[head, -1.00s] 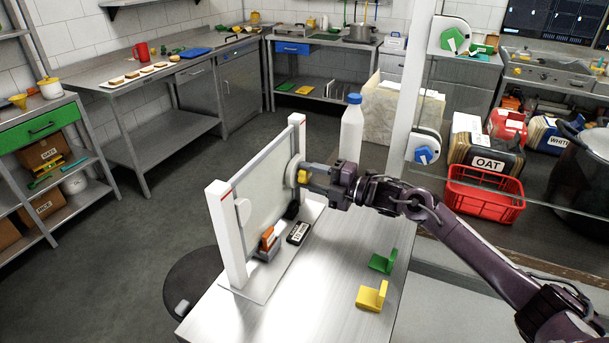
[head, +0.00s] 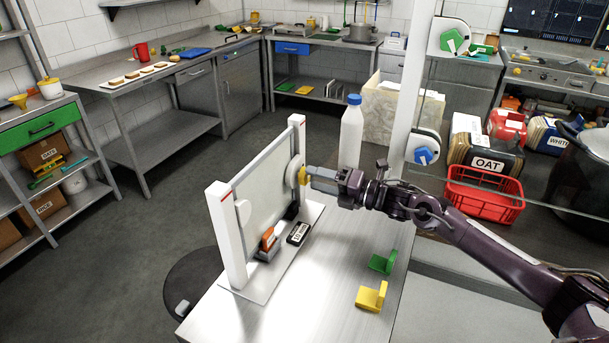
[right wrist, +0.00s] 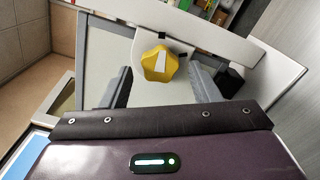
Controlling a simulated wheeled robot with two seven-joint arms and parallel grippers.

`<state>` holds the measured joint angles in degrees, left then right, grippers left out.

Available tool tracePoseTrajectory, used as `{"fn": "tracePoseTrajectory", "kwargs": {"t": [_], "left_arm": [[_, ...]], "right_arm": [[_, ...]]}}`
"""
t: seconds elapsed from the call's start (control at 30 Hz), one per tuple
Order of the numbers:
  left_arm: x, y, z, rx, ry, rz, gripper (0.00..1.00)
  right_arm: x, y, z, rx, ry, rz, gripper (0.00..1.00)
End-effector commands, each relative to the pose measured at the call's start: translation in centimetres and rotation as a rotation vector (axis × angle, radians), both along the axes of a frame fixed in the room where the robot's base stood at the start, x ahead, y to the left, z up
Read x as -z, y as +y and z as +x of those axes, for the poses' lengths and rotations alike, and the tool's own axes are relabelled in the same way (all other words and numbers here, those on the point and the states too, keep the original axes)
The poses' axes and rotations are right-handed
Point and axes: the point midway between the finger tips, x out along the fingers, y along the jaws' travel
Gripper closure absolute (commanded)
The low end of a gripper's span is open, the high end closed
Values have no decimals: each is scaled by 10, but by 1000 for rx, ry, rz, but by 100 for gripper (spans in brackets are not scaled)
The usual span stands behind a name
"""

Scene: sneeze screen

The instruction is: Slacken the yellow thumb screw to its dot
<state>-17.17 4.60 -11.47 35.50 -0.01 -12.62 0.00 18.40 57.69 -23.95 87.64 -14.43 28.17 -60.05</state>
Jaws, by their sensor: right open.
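The yellow thumb screw (head: 303,175) sits on a white round plate (head: 293,170) at the far post of the clear sneeze screen (head: 262,190). In the right wrist view the screw (right wrist: 160,64) is a lobed knob with a white wedge mark on its face. My right gripper (head: 312,177) is open, just right of the screw and pointing at it. In the wrist view its two fingers stand apart on either side of and nearer than the knob, with clear gaps. I cannot make out a dot on the plate. My left gripper is not in view.
An orange-and-grey block (head: 268,242) and a black labelled box (head: 298,232) stand at the screen's foot. A white bottle (head: 351,135) stands behind my right gripper. Green (head: 383,262) and yellow (head: 372,296) brackets lie on the counter. The counter's front middle is clear.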

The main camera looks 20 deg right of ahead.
Motion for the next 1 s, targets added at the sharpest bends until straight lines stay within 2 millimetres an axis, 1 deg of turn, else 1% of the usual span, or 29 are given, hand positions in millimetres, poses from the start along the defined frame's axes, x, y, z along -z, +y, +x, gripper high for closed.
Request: {"fn": "tracePoseTrajectory", "kwargs": {"t": [0.1, 0.43, 1.0], "left_arm": [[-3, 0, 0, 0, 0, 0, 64], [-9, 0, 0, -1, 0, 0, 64], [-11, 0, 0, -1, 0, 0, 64]], "right_arm": [[0, -7, -8, 2, 2, 0, 44], [-1, -23, -26, 0, 1, 0, 44], [-2, -25, -28, 0, -1, 1, 44]]}}
